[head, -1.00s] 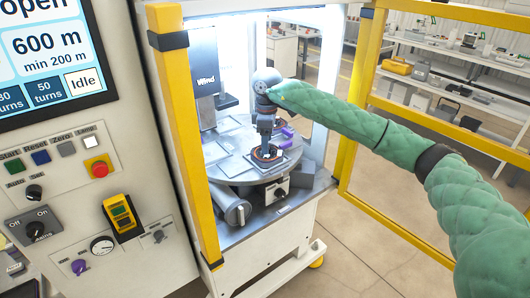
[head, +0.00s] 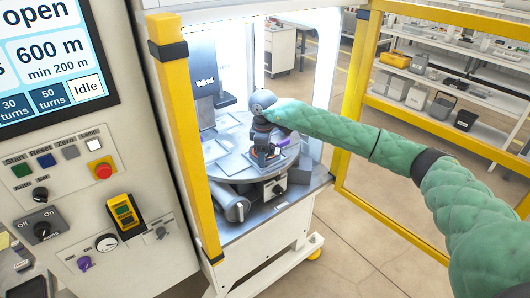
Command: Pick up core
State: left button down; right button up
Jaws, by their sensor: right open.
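The core looks like a small dark and copper-orange ring (head: 268,157) on the round grey turntable (head: 232,166) inside the machine. My right gripper (head: 265,150) points down at the ring, with its tips at or just above it. It is open. The gripper hides part of the ring, and I cannot tell whether the fingers touch it. My left gripper is not in view.
Yellow door posts (head: 184,140) frame the machine opening, and my right arm passes through it. A purple part (head: 283,142) sits by the gripper. A control panel (head: 70,180) stands at left; its screen (head: 50,60) reads "open" and "Idle". Shelves (head: 450,90) stand behind.

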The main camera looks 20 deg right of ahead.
grip_shut()
dwell(0.3)
jog(key=shift+r, duration=0.1)
